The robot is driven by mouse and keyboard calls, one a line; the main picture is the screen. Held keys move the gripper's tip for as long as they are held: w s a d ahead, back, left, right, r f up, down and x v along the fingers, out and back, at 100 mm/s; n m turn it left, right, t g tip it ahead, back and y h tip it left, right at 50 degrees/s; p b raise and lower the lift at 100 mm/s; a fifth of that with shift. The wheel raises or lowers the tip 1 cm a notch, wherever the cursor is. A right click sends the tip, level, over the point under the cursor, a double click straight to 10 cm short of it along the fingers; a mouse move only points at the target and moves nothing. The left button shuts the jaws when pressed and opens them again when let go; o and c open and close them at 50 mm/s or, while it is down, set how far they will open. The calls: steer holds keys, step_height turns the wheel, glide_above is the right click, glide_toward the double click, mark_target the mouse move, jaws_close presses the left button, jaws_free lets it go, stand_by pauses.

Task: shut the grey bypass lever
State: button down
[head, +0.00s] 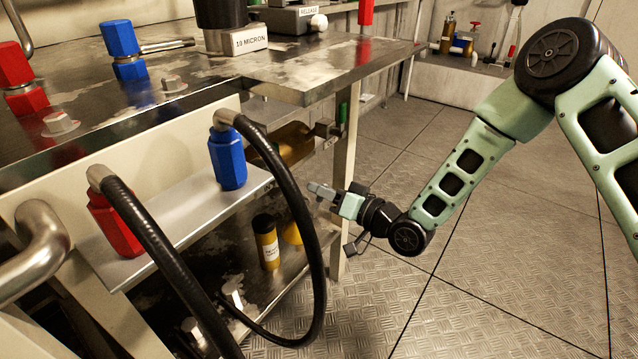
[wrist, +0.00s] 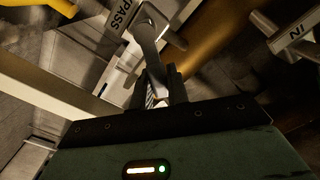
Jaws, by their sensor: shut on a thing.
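The grey bypass lever (wrist: 150,45) shows in the wrist view, running from a pivot near the top down between my gripper's fingers. A label partly reading "PASS" (wrist: 122,17) is beside its pivot. My gripper (wrist: 160,84) is shut on the lower end of the lever. In the head view my gripper (head: 320,190) is at the right side of the bench, beside the table leg and below the top. The lever is too small and too covered to make out clearly in the head view.
A second fitting labelled "IN" (wrist: 303,30) is right of the lever. An amber cylinder (head: 288,146) lies behind it under the bench. A black hose (head: 300,220) loops left of my gripper. The floor (head: 450,290) to the right is clear.

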steer(key=shift+w+d+f+m+p, duration=0.3)
steer(key=shift+f+m, duration=0.4)
steer(key=shift+m, duration=0.95)
steer(key=shift+w+d+f+m+p, duration=0.15)
steer(key=shift+f+m+p, duration=0.4)
steer(key=shift+m, duration=1.15)
steer(key=shift+w+d+f+m+p, duration=0.25)
steer(key=shift+f+m, duration=0.55)
steer(key=shift+m, duration=0.85)
steer(key=c, duration=1.4)
jaws_free()
steer(key=shift+o, duration=0.2)
steer(key=p+v, duration=0.4)
steer(key=v, duration=1.3)
